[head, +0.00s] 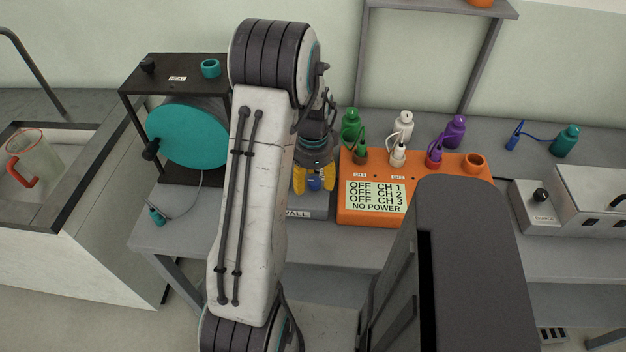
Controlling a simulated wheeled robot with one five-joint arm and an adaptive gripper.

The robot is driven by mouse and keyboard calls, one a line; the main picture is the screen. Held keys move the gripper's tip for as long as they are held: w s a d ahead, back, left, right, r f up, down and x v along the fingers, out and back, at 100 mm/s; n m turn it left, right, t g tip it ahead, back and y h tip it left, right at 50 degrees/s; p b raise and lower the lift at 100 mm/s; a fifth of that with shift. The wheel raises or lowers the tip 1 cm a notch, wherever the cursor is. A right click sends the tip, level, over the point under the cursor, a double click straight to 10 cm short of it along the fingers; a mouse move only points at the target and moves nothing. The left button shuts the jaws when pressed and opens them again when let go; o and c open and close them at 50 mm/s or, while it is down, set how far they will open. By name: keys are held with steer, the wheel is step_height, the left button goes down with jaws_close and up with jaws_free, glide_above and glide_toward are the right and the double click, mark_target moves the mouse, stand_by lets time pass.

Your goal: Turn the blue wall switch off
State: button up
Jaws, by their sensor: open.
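The blue wall switch (314,183) is a small blue part on a grey box labelled "WALL" (297,214) on the bench, left of the orange unit. My gripper (314,182) has yellow fingers pointing down, one on each side of the blue switch as seen from here. The fingers are apart, so it is open. I cannot tell whether they touch the switch. My arm and the fingers hide much of the box and part of the switch, and its on or off position is not readable.
An orange unit (360,211) shows "OFF CH 1, OFF CH 2, OFF CH 3, NO POWER". Coloured plugs and bottles stand on and behind it. A teal drum (187,134) in a black frame stands left. A sink with a jug (38,160) is far left, a grey charger box (541,207) right.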

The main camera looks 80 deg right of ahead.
steer(key=shift+f, duration=0.15)
jaws_close()
stand_by(0.6)
